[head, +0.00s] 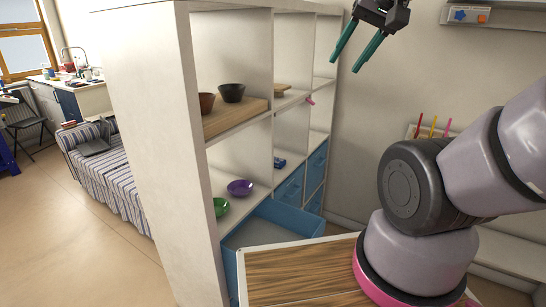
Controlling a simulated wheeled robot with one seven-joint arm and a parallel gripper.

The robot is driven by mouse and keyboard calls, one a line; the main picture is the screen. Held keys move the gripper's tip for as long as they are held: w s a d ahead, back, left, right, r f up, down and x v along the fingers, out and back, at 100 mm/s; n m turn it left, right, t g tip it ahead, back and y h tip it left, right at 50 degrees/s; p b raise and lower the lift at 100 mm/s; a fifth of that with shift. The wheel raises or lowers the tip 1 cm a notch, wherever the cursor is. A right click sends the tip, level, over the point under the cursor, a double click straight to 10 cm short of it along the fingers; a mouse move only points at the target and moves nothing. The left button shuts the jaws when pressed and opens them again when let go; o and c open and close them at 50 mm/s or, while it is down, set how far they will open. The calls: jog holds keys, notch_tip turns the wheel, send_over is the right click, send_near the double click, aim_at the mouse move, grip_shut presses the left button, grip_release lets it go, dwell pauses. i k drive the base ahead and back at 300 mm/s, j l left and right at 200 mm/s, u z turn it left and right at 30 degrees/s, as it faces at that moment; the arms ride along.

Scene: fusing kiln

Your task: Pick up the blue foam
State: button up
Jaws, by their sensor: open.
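My gripper (347,65) hangs at the top of the head view, its two teal fingers apart and nothing between them. A small blue object (279,162) lies in a middle compartment of the white shelf unit, above the blue drawers. A blue star-like piece (459,15) shows on a small item on the wall shelf at top right. I cannot tell whether either one is the blue foam. My gripper is apart from both.
The white shelf unit (150,120) holds brown and black bowls (231,93), a purple bowl (240,187) and a green bowl (221,207). A blue drawer (262,229) stands open. A wooden top (300,277) lies in front. Floor at left is free.

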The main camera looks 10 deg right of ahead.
aim_at(279, 163)
jog(key=i+l+u, duration=0.1)
jog(key=l, duration=0.3)
jog(key=i+l, duration=0.1)
jog(key=l, duration=0.3)
jog(key=i+l+u, duration=0.1)
jog(key=l, duration=0.7)
jog(key=i+l, duration=0.15)
jog(key=l, duration=0.25)
jog(key=i+l+u, duration=0.1)
jog(key=l, duration=0.3)
jog(key=i+l, duration=0.15)
jog(key=l, duration=0.3)
jog(key=i+l+u, duration=0.1)
jog(key=l, duration=0.3)
jog(key=i+j, duration=0.4)
